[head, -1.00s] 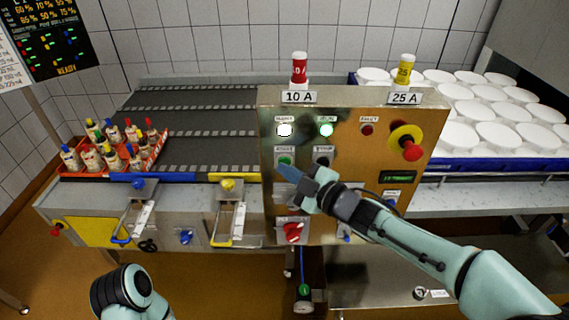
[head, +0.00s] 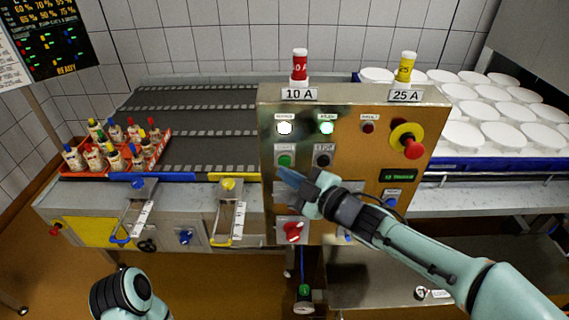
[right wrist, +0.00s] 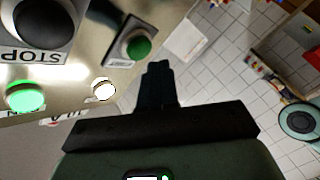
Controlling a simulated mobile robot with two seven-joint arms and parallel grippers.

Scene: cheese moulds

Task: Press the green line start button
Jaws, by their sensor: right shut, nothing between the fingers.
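The green start button (head: 284,160) is on the left side of the upright control panel (head: 350,188), left of the black stop button (head: 323,160). It also shows in the right wrist view (right wrist: 138,47), under the panel's upper edge there. My right gripper (head: 284,173) is shut and empty, its fingertips just below the green button in the head view. In the right wrist view the shut fingers (right wrist: 158,70) appear beside the button; I cannot tell whether they touch the panel. My left arm shows at the bottom left, but its gripper is out of view.
A red emergency knob (head: 412,149) on a yellow ring sticks out at the panel's right. A white lamp (head: 285,128) and a lit green lamp (head: 326,128) sit above the buttons. A red rotary switch (head: 293,231) is below. An orange crate of bottles (head: 160,150) stands left.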

